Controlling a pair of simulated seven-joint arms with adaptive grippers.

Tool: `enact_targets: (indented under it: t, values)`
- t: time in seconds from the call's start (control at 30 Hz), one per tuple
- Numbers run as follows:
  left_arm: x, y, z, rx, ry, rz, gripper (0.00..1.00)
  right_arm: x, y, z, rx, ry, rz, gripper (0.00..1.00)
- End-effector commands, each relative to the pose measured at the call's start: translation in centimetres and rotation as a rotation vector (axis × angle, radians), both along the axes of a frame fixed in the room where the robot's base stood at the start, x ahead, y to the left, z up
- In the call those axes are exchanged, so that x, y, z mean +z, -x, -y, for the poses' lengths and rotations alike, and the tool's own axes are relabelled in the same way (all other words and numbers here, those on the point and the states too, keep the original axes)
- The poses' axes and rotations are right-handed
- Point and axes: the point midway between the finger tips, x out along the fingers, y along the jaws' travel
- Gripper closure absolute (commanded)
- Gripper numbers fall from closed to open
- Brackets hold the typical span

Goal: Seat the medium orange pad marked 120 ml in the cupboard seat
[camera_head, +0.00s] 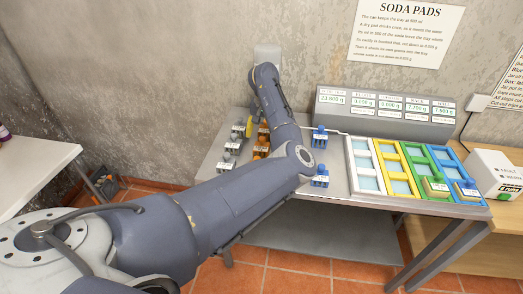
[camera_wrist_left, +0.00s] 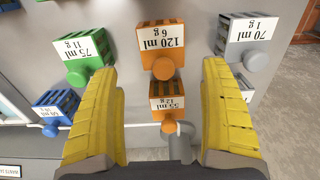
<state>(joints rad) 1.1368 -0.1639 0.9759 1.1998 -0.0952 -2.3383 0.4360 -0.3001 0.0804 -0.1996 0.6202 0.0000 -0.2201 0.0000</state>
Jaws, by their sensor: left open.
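The orange pad marked 120 ml, 6 g (camera_wrist_left: 161,45) stands upright in the left wrist view, its round orange knob facing my left gripper (camera_wrist_left: 158,80). The gripper's yellow fingers are open on either side, apart from it, with nothing held. A smaller orange pad marked 55 ml (camera_wrist_left: 167,98) is nearer, between the fingers. In the head view, orange pads (camera_head: 261,142) stand in a column on the grey table, partly behind my left arm; I cannot tell which is 120 ml. A yellow finger of my left gripper (camera_head: 249,127) shows beside them. I cannot tell which seat is the cupboard's.
Grey pads (camera_head: 229,150) stand left of the orange ones; blue pads (camera_head: 320,137) stand to the right. White (camera_head: 364,190), yellow (camera_head: 396,192), green and blue trays line the table's right end. A display unit (camera_head: 385,112) stands behind. A green pad (camera_wrist_left: 85,55) is close to the left finger.

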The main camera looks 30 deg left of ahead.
Motion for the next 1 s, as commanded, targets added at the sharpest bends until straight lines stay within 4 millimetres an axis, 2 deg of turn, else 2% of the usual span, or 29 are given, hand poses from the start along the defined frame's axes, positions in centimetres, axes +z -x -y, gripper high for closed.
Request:
enact_targets:
  t: [0.17, 0.5, 0.87, 0.9, 1.0]
  values:
    - [-1.0, 0.2, -0.1, 0.001, -0.001, -0.003, 0.2, 0.0, 0.0, 0.0, 0.0, 0.0, 0.0, 0.27]
    - [-4.8, 0.5, -0.4, -0.001, -0.001, -0.003, 0.2, 0.0, 0.0, -0.1, 0.0, 0.0, 0.001, 0.27]
    - [-5.4, 0.4, -0.3, -0.001, -0.001, -0.001, 0.2, 0.0, 0.0, -0.1, 0.0, -0.001, 0.001, 0.27]
    - [-5.4, 0.4, -0.3, -0.001, -0.001, -0.001, 0.21, 0.0, 0.0, -0.1, 0.0, -0.001, 0.001, 0.27]
    - [-5.4, 0.4, -0.3, -0.001, -0.001, -0.001, 0.32, 0.0, 0.0, -0.1, 0.0, -0.001, 0.001, 0.27]
